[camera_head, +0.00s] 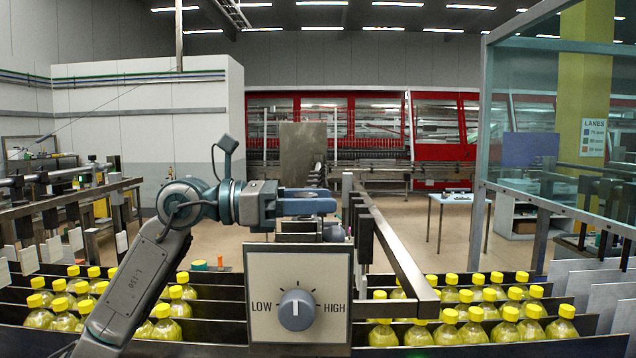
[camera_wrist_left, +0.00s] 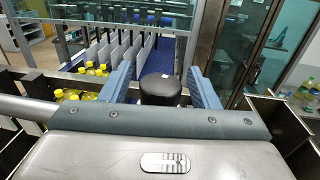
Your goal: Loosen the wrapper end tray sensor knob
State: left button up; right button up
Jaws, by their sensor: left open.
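A dark round knob (camera_wrist_left: 160,89) shows in the left wrist view, between the two blue fingers of my left gripper (camera_wrist_left: 162,78). A gap shows on each side of it, so the open fingers do not touch it. In the head view my left gripper (camera_head: 322,203) reaches rightward above the panel, its fingers level. A small dark rounded part (camera_head: 335,233) shows just below the fingertips; I cannot tell if it is the same knob. My right gripper is not in view.
A LOW/HIGH panel (camera_head: 268,264) with a grey dial (camera_head: 296,310) stands below my gripper. Lanes of yellow-capped bottles (camera_head: 482,308) lie on both sides. A metal rail (camera_head: 392,248) runs right of the panel. A glass guard (camera_head: 560,120) stands at the right.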

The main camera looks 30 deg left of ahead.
pick_arm(q)
jog(key=shift+w+d, duration=0.25)
jog(key=c, duration=1)
jog(key=shift+o, duration=0.2)
jog(key=shift+n+t+y+p, duration=0.4)
jog(key=shift+n+t+y, duration=0.3)
jog(key=shift+t, duration=0.2)
jog(key=shift+w+a+n+t+y, duration=0.1)
jog(key=shift+a+n+t+y, duration=0.05)
jog(key=shift+n+t+y, duration=0.8)
jog(key=shift+w+a+n+t+y, duration=0.1)
jog(key=shift+n+t+y, duration=0.6)
jog(key=shift+y, duration=0.45)
jog(key=o, duration=1)
jog(key=shift+c, duration=0.2)
